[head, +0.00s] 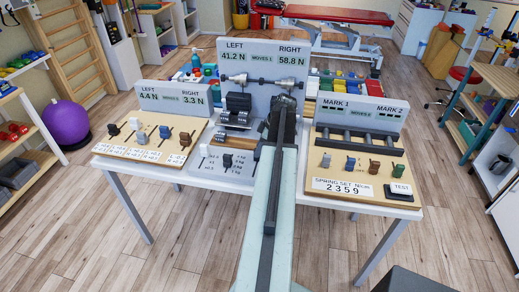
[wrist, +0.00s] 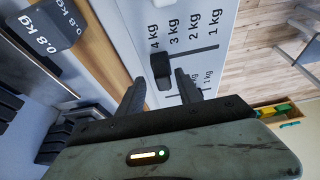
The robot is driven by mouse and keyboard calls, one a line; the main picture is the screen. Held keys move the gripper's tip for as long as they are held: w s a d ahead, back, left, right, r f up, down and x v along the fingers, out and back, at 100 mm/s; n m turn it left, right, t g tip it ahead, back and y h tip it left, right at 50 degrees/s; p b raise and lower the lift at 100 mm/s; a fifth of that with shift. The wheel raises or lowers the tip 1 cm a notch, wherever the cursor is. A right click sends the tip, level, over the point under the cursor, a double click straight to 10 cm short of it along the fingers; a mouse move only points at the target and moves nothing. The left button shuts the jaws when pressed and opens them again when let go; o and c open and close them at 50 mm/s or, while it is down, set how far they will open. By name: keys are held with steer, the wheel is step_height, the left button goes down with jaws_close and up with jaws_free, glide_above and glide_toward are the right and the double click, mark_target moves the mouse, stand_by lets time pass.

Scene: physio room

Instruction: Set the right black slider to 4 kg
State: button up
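In the wrist view a black slider knob (wrist: 160,66) stands on the white panel (wrist: 232,22), beside labels running from 4 kg to 1 kg. The knob is near the 4 kg end; its exact mark is hard to read. My gripper (wrist: 160,80) is open, with one finger on either side of the knob and gaps visible. In the head view my arm covers the right half of the middle panel, hiding the gripper tips and any slider there. Another black knob (head: 227,160) shows left of my arm.
The middle display (head: 263,62) reads left 41.2 N and right 58.8 N. A board with several knobs (head: 137,138) stands at left. A board with a TEST button (head: 398,192) stands at right. In the wrist view dark 0.8 kg blocks (wrist: 50,24) lie beyond a wooden strip (wrist: 104,50).

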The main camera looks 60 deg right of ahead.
steer(key=a+p+v, duration=0.1)
steer(key=p+v, duration=0.6)
steer(key=shift+d+r, duration=0.45)
steer(key=shift+d, duration=0.1)
steer(key=shift+s, duration=0.1)
